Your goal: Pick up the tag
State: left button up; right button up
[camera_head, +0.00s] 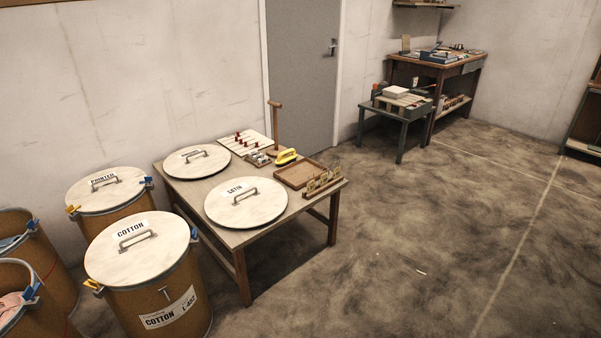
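I cannot single out one tag for certain. A small white sliver (421,272) lies on the floor right of the wooden table; it is too small to identify. A small wooden rack (322,183) with several upright tan pieces stands at the table's right front corner, and these may be tags. White labels sit on the drum lids, and a larger label (170,308) reading COTTON is on the front drum's side. Neither of my grippers is in view.
The wooden table (285,214) carries two round lids, a pegged board (244,141), a yellow tool (286,156) and an empty tray (299,174). Lidded drums (140,250) and open drums crowd the left. A low green table (396,110) and a workbench (440,68) stand behind.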

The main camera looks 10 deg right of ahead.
aim_at(336, 171)
jog(key=i+l+u, duration=0.45)
jog(key=l, duration=0.15)
jog(key=i+l+u, duration=0.2)
jog(key=l, duration=0.2)
jog(key=i+l+u, duration=0.25)
jog(key=l, duration=0.15)
jog(key=k+j, duration=0.05)
